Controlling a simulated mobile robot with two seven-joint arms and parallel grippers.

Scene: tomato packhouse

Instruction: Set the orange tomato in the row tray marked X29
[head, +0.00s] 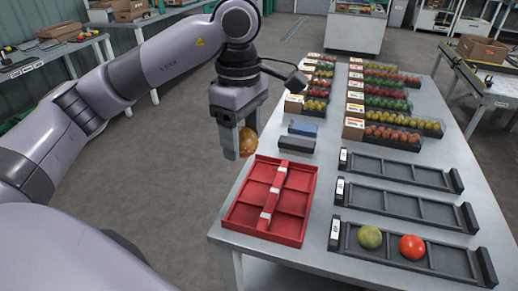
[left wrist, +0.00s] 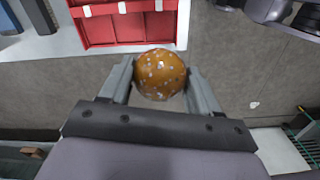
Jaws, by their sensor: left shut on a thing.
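My left gripper (head: 239,150) is shut on the orange tomato (head: 248,141) and holds it in the air just off the table's left edge, behind and left of the red tray. In the left wrist view the orange tomato (left wrist: 160,74), speckled with pale spots, sits between the two fingers (left wrist: 160,85). On the right of the table are dark row trays: an empty far one (head: 405,156), an empty middle one (head: 405,191), and a near one (head: 345,255) with a green tomato (head: 370,237) and a red tomato (head: 412,247). Their white labels are too small to read. My right gripper is out of view.
The red divided tray (head: 243,220) lies empty at the table's near left. Blue and grey blocks (head: 298,136) lie behind it. Filled rows of tomatoes (head: 384,103) with cardboard boxes stand farther back. The floor left of the table is clear.

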